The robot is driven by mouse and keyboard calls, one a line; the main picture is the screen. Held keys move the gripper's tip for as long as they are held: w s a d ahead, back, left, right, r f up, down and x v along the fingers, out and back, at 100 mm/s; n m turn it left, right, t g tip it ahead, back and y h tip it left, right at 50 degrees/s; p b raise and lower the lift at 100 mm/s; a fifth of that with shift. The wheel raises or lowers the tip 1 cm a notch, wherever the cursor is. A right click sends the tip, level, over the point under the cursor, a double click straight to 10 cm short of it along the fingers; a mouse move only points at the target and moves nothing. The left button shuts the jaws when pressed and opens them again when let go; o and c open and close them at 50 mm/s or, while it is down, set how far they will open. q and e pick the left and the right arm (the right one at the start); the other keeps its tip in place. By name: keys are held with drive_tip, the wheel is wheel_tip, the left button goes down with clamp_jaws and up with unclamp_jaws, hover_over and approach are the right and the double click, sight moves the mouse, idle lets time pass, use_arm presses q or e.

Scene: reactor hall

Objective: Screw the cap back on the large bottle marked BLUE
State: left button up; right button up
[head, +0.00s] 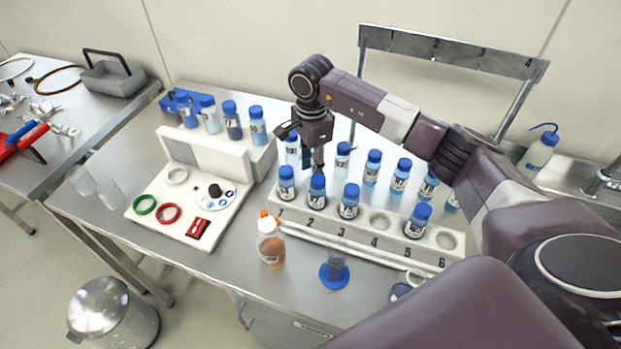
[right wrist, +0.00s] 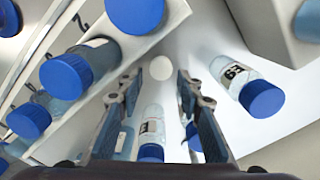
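My right gripper (head: 318,160) reaches down behind the front rack, beside a pale bottle (head: 293,152). In the right wrist view its two fingers (right wrist: 158,88) are apart with nothing gripped, and a small white disc shows between them. Large blue-capped bottles (head: 232,121) stand in the white block at the back left. I cannot read BLUE on any bottle, and I cannot make out a bottle without its cap or a loose cap. My left gripper is out of view.
A white numbered rack (head: 350,238) holds several blue-capped bottles. In front stand an orange-liquid bottle (head: 271,248) and a clear vessel on a blue base (head: 334,275). A white tray (head: 148,208) with coloured rings is at left.

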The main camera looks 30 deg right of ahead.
sight(310, 176)
drive_tip(key=shift+a+f+p, duration=0.2)
drive_tip(key=shift+f+p, duration=0.25)
drive_tip(key=shift+f, duration=0.7)
drive_tip(key=shift+w+f, duration=0.1)
drive_tip(key=shift+f, duration=0.4)
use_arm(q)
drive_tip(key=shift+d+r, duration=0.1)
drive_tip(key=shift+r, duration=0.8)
use_arm(e)
drive_tip(key=shift+c, duration=0.7)
drive_tip(key=c, duration=0.3)
drive_tip(key=shift+c, duration=0.2)
